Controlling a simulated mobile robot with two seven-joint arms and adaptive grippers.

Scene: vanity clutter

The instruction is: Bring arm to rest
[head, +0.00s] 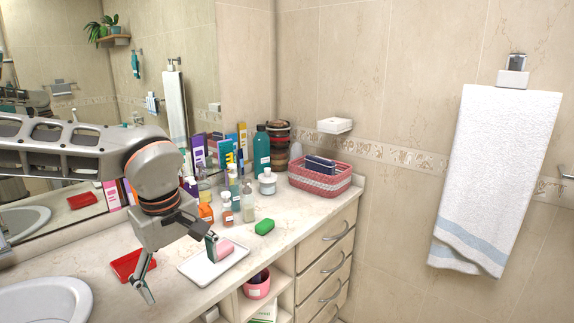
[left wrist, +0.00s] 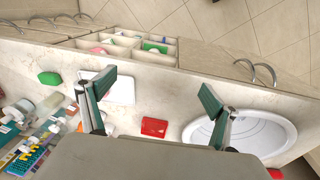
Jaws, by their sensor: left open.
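My left arm comes in from the left in the head view. Its gripper (head: 180,266) hangs over the counter with its fingers wide apart. In the left wrist view the gripper (left wrist: 155,95) is open, with nothing between the fingers. One finger overlaps the white tray (head: 203,276), which also shows in the wrist view (left wrist: 124,90). A pink block (head: 222,252) appears at the tray, right beside that finger; I cannot tell whether they touch. The red dish (head: 124,266) lies near the other finger. My right gripper is in neither view.
A green block (head: 264,227) lies right of the tray. Several bottles (head: 234,190) stand along the mirror, with a pink basket (head: 320,180) at the back corner. The sink (head: 45,300) is at the left front. Open shelves hold a pink pot (head: 257,287). A towel (head: 495,170) hangs at right.

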